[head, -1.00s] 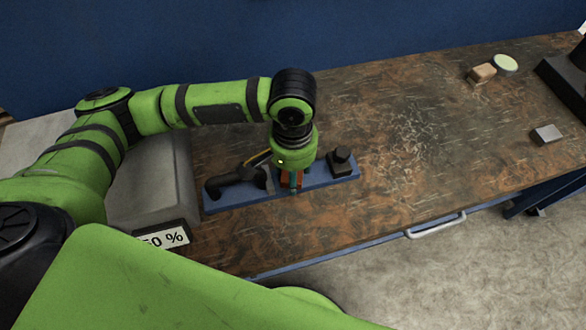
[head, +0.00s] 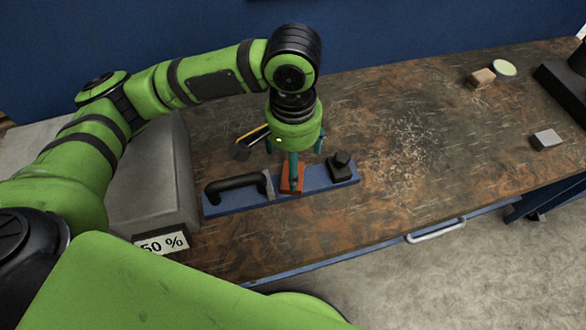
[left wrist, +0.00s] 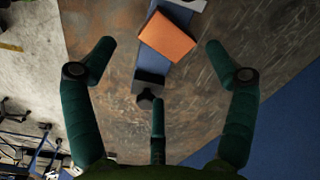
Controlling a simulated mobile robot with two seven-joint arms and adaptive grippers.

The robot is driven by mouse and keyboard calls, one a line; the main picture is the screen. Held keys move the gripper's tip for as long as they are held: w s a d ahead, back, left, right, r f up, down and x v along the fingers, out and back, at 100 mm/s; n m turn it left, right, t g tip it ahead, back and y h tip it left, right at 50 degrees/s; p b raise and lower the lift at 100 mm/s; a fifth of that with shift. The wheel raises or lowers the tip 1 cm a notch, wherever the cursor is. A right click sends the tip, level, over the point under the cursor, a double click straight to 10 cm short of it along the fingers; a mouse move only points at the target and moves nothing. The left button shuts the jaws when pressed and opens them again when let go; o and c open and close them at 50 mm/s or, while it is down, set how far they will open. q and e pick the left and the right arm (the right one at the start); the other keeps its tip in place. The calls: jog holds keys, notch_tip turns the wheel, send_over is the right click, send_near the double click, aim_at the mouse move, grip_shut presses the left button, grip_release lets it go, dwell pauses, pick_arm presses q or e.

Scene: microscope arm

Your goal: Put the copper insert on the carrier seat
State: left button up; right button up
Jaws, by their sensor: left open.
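The copper insert (head: 291,179) is an orange block on the blue carrier (head: 318,178), between a black handle and a black knob. In the left wrist view the insert (left wrist: 167,37) lies across the carrier, turned relative to its length; I cannot tell whether it is fully seated. My left gripper (head: 293,165) is above the insert with its teal fingers spread and empty. One finger hides part of the insert in the head view. In the left wrist view the open fingers (left wrist: 159,62) are apart from the insert. My right gripper is not in view.
The black handle (head: 235,184) and black knob (head: 341,166) stand up from the carrier. A yellow-edged tool (head: 252,134) lies behind it. A grey box (head: 160,180) is to the left. Small blocks and a round dish (head: 504,68) are far right. The middle of the bench is clear.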

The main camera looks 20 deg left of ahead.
pick_arm(q)
jog(key=shift+r, duration=2.35)
